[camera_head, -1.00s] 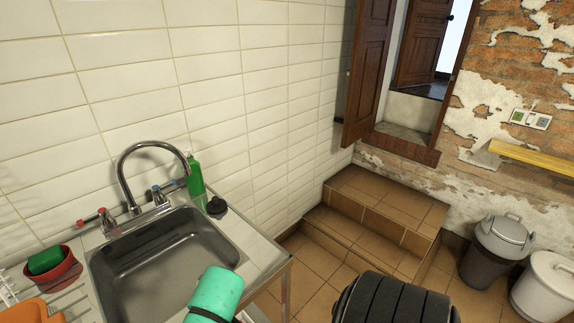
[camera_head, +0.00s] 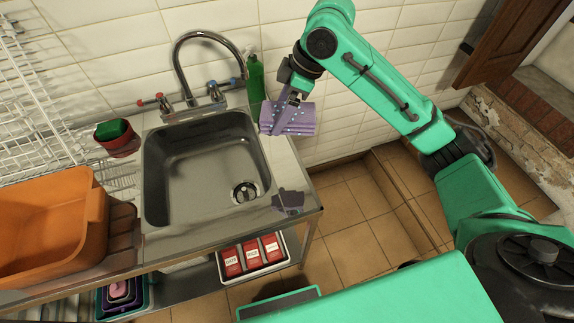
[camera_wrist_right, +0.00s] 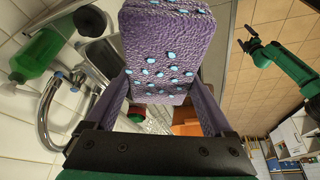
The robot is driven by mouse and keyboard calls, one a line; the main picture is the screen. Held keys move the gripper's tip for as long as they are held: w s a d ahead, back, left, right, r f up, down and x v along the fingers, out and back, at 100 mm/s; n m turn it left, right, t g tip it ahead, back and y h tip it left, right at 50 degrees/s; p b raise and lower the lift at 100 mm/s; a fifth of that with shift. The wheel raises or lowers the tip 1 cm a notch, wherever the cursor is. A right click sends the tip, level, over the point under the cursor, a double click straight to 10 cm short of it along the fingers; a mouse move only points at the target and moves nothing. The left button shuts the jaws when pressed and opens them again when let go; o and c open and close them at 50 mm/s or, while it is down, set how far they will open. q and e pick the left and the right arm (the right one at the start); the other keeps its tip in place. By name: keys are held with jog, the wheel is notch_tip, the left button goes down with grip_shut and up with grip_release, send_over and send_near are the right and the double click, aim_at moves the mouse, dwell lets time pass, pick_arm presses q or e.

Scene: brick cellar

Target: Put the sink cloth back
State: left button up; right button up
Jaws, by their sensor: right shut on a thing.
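The sink cloth (camera_head: 287,118) is a folded purple pad with light blue dots. My right gripper (camera_head: 296,92) is shut on it and holds it over the right part of the steel sink counter (camera_head: 300,178), beside the basin (camera_head: 200,165). The cloth appears to be above the surface, with a dark shadow or reflection below it. In the right wrist view the cloth (camera_wrist_right: 165,55) fills the space between the fingers. My left gripper (camera_wrist_right: 252,38) shows small and dark at the right of the wrist view; whether it is open is unclear.
A tall tap (camera_head: 178,70) and a green soap bottle (camera_head: 256,80) stand behind the basin, close left of the cloth. A red bowl (camera_head: 122,146) with a green sponge, an orange tub (camera_head: 50,225) and a wire rack (camera_head: 35,90) are at left. Red boxes (camera_head: 253,253) sit below.

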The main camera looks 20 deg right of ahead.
notch_tip(320, 180, down, 19)
jog(key=p, duration=0.2)
jog(key=shift+a+p, duration=0.1)
jog(key=shift+p, duration=0.3)
jog(key=o, duration=0.9)
jog(key=shift+f, duration=0.15)
jog(key=b+v, duration=0.1)
jog(key=v, duration=1.1)
jog(key=shift+b, duration=0.35)
